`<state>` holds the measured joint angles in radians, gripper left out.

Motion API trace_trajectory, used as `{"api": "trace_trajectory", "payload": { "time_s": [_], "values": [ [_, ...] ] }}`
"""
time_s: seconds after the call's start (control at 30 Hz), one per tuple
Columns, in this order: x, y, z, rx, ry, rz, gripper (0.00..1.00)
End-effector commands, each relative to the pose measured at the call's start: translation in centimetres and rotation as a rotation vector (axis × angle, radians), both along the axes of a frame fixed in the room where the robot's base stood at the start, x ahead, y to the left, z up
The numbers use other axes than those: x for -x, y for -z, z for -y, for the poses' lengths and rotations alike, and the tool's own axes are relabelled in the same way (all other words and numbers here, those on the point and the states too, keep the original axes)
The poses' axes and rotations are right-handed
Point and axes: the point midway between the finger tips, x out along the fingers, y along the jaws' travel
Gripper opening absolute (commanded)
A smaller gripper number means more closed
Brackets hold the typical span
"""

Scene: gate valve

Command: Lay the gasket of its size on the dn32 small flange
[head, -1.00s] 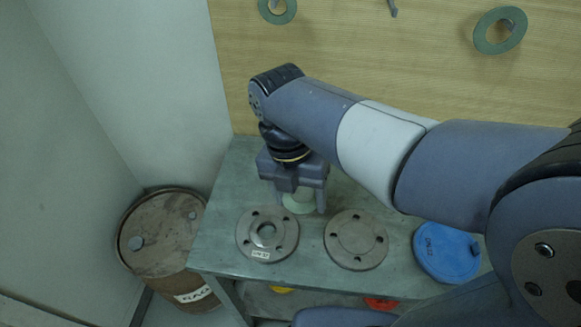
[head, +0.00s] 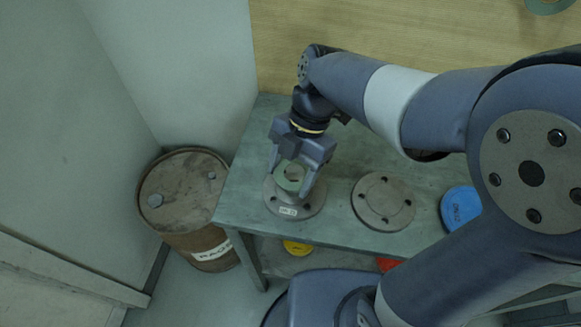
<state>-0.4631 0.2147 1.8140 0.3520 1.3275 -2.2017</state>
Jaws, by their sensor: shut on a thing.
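The small flange (head: 311,206) lies flat at the left front of the green bench, with a white label on its front rim. My gripper (head: 292,181) is over this flange, pointing down, shut on a green ring gasket (head: 290,187). The gasket is over the middle of the flange and covers its bore. I cannot tell whether it touches the flange face. The fingers hide part of the gasket and the flange. The label is too small to read surely here.
A second grey flange (head: 383,202) lies to the right on the bench (head: 236,205), then a blue disc (head: 460,208). A rusty drum (head: 184,187) stands left of the bench. A green ring (head: 548,5) hangs on the back board. Yellow and red things show on the lower shelf.

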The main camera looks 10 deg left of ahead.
Motion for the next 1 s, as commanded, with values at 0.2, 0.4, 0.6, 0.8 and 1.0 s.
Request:
{"api": "trace_trajectory", "payload": {
  "time_s": [0.2, 0.4, 0.6, 0.8, 1.0],
  "values": [
    [0.0, 2.7, 0.0, 0.000, -0.001, 0.000, 0.42],
    [0.0, 4.6, 0.0, 0.000, -0.001, 0.001, 0.42],
    [0.0, 5.6, 0.0, 0.001, 0.000, 0.000, 0.42],
    [0.1, 6.0, 0.1, 0.005, -0.001, -0.003, 0.42],
    [0.1, 6.1, 0.1, 0.006, -0.003, -0.002, 0.42]
  ]
}}
